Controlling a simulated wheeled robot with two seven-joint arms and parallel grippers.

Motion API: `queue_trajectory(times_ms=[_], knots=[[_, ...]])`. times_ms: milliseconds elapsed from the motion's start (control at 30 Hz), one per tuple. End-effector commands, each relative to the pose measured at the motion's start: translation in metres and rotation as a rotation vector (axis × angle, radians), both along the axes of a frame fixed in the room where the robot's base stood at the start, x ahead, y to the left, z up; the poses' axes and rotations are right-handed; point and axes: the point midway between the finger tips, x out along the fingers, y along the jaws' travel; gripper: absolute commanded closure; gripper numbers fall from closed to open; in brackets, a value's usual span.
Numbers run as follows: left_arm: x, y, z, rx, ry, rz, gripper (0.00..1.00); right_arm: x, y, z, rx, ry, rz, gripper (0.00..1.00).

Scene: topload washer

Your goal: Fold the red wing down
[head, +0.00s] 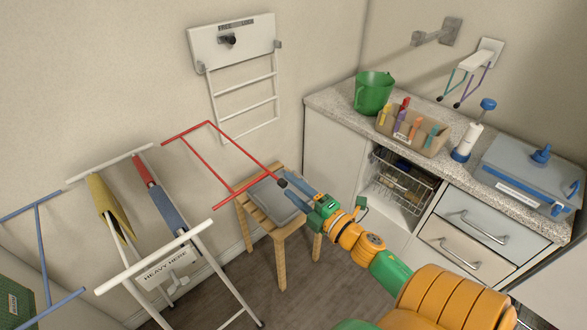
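The red wing (242,147) is a thin red tube frame on the right of a white drying rack (155,255). It sticks out in the air towards the wooden stool, looking roughly level. A blue wing (40,245) sticks out on the rack's left side. My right gripper (283,183) is at the red wing's near right corner, its dark fingertips overlapping the corner in the picture. I cannot tell whether the fingers are closed on the tube or only beside it. My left gripper is out of view.
A wooden stool (284,262) with a grey folded cloth (277,204) stands under the wing. Yellow and blue cloths hang on the rack. A counter (340,102) at right holds a green bucket (373,93), a bin of pegs and a blue-lidded box. A wire basket is pulled out below.

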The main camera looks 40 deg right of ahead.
Motion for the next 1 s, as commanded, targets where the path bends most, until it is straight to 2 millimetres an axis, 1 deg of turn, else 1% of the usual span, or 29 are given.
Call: queue_trajectory(times_ms=[267, 1000], knots=[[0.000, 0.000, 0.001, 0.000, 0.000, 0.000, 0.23, -0.003, 0.000, 0.001, 0.001, 0.000, 0.000, 0.43], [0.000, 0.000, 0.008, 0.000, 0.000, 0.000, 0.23, -0.074, -0.003, 0.000, 0.002, 0.001, -0.001, 0.43]])
